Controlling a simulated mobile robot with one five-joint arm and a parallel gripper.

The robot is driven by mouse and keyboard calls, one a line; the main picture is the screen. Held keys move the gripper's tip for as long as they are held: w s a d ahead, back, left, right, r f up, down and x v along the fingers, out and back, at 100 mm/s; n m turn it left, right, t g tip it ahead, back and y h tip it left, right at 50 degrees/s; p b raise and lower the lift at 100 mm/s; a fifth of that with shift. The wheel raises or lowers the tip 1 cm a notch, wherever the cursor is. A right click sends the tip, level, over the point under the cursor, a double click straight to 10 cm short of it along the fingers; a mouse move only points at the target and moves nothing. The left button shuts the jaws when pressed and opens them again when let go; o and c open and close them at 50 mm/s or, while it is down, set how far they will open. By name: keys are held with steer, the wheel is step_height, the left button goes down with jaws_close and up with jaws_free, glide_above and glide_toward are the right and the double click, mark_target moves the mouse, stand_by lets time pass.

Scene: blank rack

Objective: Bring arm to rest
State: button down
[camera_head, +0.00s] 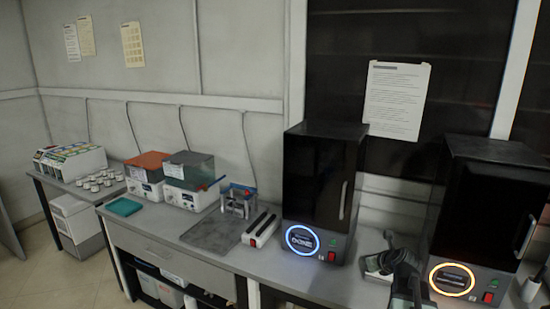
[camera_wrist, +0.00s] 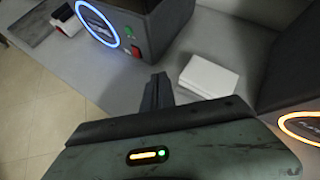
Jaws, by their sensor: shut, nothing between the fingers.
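My gripper (camera_wrist: 157,92) shows in the wrist view with its fingers together and nothing between them. It is over the front edge of the bench, between two dark machines. In the head view part of my arm (camera_head: 405,272) rises at the lower right, in front of the gap between these machines. The left machine (camera_head: 318,180) has a blue lit ring, also seen in the wrist view (camera_wrist: 135,28). The right machine (camera_head: 490,215) has an orange lit ring.
A white flat block (camera_wrist: 209,76) lies on the bench just beyond my gripper. Floor (camera_wrist: 40,110) is free to the left in the wrist view.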

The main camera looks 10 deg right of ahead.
steer(key=s+a+f+n+g+y, duration=0.1)
steer(key=a+f+n+g+y, duration=0.15)
steer(key=a+n, duration=0.9)
steer(key=s+a+f+n+g+y, duration=0.1)
steer(key=a+f+n+g, duration=0.2)
steer(key=a, duration=1.6)
steer(key=s+f+n+g+h, duration=0.1)
steer(key=s+n+g, duration=0.1)
steer(key=s+n, duration=0.4)
steer(key=s+f+n+g+h, duration=0.2)
steer(key=s+n, duration=0.4)
steer(key=n, duration=0.8)
steer(key=shift+s+f+g, duration=0.15)
steer(key=shift+f+g, duration=0.05)
steer(key=shift+g, duration=0.15)
steer(key=shift+d, duration=0.1)
